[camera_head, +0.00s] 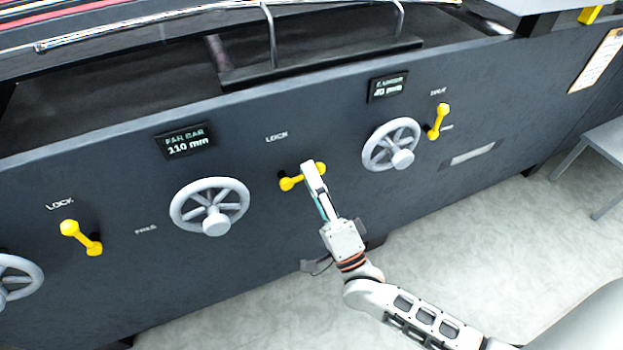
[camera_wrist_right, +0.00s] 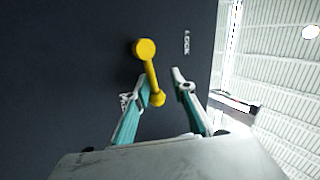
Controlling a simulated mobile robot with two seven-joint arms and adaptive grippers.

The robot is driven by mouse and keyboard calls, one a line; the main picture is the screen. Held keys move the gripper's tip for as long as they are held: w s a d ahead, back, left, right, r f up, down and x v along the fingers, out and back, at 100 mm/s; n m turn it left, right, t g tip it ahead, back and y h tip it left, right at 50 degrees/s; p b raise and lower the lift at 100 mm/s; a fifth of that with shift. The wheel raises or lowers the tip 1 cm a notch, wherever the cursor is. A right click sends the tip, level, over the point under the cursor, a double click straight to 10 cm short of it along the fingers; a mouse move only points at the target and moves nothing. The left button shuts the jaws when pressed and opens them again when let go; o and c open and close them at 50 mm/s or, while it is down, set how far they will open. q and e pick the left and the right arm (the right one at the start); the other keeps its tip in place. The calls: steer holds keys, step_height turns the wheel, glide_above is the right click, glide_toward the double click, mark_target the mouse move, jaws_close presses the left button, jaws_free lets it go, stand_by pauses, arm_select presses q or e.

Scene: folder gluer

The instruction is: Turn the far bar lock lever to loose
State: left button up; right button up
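The far bar lock lever (camera_head: 289,184) is the yellow lever right of the far bar handwheel (camera_head: 210,206). In the head view it lies nearly sideways, and my right gripper (camera_head: 314,168) covers part of its right half. In the right wrist view, the lever (camera_wrist_right: 146,52) has a large round knob at the top and runs down between the two fingers. My right gripper (camera_wrist_right: 152,88) is open with a finger on each side of the lever's lower end. Gaps show beside the lever; contact cannot be told. My left gripper is not in view.
The far bar display (camera_head: 186,142) reads 110 mm. Another yellow lever (camera_head: 82,238) is at left, and one (camera_head: 438,121) is at right beside a second handwheel (camera_head: 391,145). A LOCK label (camera_head: 277,137) sits above the lever. Pale floor (camera_head: 450,235) lies open in front.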

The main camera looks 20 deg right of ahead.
step_height(320, 180, up, 9)
steer(key=shift+f, duration=0.1)
stand_by(0.3)
